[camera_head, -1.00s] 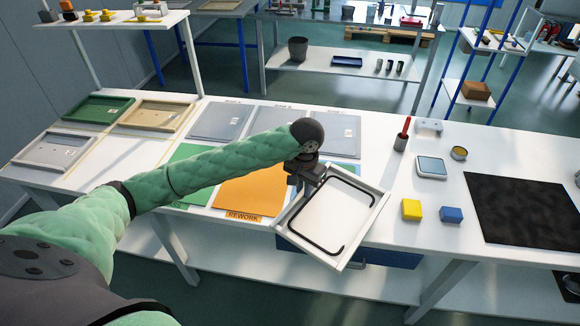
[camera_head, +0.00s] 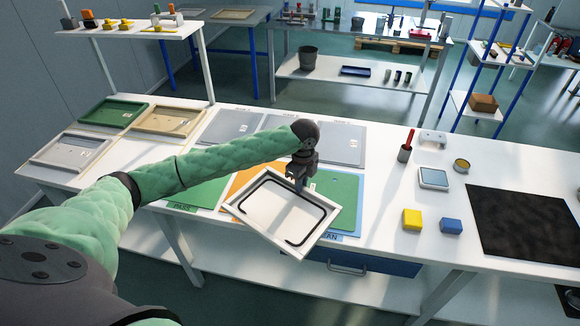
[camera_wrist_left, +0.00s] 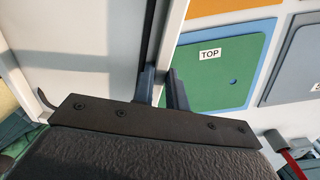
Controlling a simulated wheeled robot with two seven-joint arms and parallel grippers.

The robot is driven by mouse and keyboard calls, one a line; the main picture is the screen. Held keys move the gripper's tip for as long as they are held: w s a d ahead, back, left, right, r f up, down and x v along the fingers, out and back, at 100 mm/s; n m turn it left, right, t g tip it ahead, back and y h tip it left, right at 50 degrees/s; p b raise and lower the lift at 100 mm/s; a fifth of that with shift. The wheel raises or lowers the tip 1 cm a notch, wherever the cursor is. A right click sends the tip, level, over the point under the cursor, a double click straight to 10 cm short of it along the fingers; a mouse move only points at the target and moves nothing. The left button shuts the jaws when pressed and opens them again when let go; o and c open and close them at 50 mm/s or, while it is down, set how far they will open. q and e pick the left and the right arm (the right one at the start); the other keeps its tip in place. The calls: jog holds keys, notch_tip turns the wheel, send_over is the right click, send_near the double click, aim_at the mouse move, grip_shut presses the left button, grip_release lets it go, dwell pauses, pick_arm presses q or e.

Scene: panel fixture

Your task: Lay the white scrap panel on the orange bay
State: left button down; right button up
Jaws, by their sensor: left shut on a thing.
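My left gripper (camera_head: 298,184) is shut on the edge of the white panel (camera_head: 275,208), a shallow tray-like piece with a black strip on its face. The panel is tilted and hangs over the front of the table. In the left wrist view, the fingers (camera_wrist_left: 162,88) grip the rim of the panel (camera_wrist_left: 85,30). The orange bay (camera_head: 240,184) lies flat on the table, mostly hidden by my arm and the panel. An orange strip (camera_wrist_left: 225,5) also shows at the top of the left wrist view. My right gripper is not in view.
A green bay (camera_head: 195,191) lies left of the orange one. A green panel (camera_head: 345,189) lies to the right, marked TOP in the wrist view (camera_wrist_left: 220,80). Grey panels (camera_head: 338,146) lie behind. A yellow block (camera_head: 412,220) and blue block (camera_head: 451,226) stand at right.

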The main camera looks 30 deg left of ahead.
pick_arm(q)
jog(key=shift+w+a+r+m, duration=0.15)
jog(key=shift+w+a+m, duration=0.25)
jog(key=shift+m, duration=0.5)
jog(key=shift+w+a+m+p, duration=0.95)
jog(key=shift+w+a+m, duration=1.4)
jog(key=shift+m, duration=3.35)
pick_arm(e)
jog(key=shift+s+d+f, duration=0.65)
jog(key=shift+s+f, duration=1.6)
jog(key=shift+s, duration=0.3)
pick_arm(q)
jog(key=f, duration=0.5)
jog(key=shift+s+a+f+b, duration=0.3)
jog(key=shift+s+a+b, duration=0.05)
jog(key=shift+a, duration=0.05)
jog(key=shift+f, duration=0.8)
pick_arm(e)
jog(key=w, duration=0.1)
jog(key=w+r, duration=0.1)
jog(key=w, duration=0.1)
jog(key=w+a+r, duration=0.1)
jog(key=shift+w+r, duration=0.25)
